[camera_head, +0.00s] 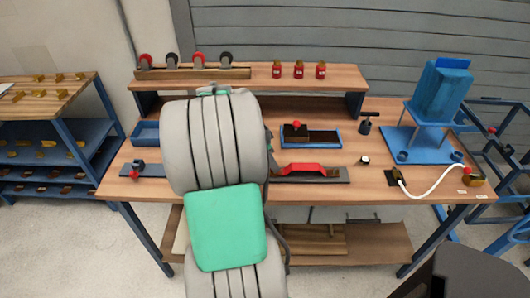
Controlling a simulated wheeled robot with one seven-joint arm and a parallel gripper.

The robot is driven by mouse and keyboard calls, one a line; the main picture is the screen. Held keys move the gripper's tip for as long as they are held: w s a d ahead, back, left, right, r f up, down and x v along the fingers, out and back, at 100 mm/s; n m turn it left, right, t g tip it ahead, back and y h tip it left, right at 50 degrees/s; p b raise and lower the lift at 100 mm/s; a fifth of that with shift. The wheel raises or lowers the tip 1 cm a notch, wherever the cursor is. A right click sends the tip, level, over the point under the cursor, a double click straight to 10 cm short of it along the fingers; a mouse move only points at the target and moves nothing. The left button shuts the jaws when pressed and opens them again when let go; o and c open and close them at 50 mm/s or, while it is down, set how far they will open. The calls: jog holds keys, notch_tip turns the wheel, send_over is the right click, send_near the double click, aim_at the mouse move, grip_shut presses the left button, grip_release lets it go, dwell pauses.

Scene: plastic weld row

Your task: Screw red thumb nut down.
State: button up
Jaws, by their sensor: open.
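Several small red parts show on the workbench (350,190), and I cannot tell for sure which is the thumb nut. One red knob (135,174) sits at the front of a small dark-blue clamp fixture (150,170) at the bench's left. Another red knob (296,124) sits on a dark block in a blue tray (325,144) near the middle. A third red part (467,170) tops a brass piece at the right end. My grey and green arm reaches over the left-centre of the bench. My gripper's fingers are hidden behind the arm.
A red-handled bar (303,169) lies right of my arm. A raised shelf (345,77) carries several red bottles and rollers. A blue bin (145,132) is at the left.

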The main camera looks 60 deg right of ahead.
jog(key=shift+x, duration=1.95)
grip_shut()
jog(key=m, duration=0.2)
jog(key=m+g+b, duration=0.1)
jog(key=shift+w+d+f+y, duration=0.15)
jog(key=shift+f+y, duration=0.1)
jog(key=shift+y, duration=0.15)
jog(key=c, duration=0.5)
grip_release()
jog(key=m, duration=0.2)
jog(key=shift+r+m+y, duration=0.15)
jog(key=shift+m+y, duration=0.15)
jog(key=shift+y, duration=0.1)
jog(key=shift+c, duration=0.2)
jog(key=o, duration=0.3)
jog(key=shift+r, duration=0.15)
jog(key=shift+o, duration=1.1)
jog(key=shift+o, duration=0.3)
